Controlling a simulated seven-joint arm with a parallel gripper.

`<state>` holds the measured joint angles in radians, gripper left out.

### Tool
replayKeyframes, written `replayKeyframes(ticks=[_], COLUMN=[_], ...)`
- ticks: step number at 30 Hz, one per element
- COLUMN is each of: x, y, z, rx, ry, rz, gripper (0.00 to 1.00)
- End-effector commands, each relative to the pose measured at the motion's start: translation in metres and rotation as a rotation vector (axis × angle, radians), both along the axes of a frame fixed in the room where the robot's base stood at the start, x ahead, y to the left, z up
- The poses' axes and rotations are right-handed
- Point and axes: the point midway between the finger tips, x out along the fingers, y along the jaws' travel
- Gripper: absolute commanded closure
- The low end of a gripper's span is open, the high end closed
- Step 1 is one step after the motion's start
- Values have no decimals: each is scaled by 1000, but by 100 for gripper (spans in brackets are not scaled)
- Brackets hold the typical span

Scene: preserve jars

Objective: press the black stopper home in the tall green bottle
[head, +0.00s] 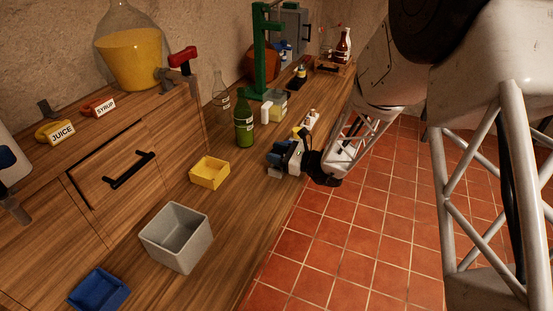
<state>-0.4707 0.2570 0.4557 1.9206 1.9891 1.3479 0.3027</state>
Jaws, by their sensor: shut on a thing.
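The tall green bottle (244,131) stands upright on the wooden counter, with a pale label on its body. Its mouth is small and dark in the head view, and I cannot tell whether a stopper sits there. My gripper (276,159) is to the right of the bottle and nearer the camera, low over the counter's right edge and apart from the bottle. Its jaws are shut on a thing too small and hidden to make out. I cannot pick out the black stopper for certain.
A yellow tray (209,185), a grey box (150,243) and a blue tray (95,295) stand in front. Behind the bottle are a clear bottle (221,92), a green stand (260,50) and a jar (279,106).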

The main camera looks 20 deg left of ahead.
Motion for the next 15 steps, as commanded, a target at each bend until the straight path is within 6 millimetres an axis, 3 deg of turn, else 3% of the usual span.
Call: replayKeyframes(ticks=[15], x=[-67], y=[-52], z=[11], rx=[0], ry=[1], rz=[0], gripper=[79])
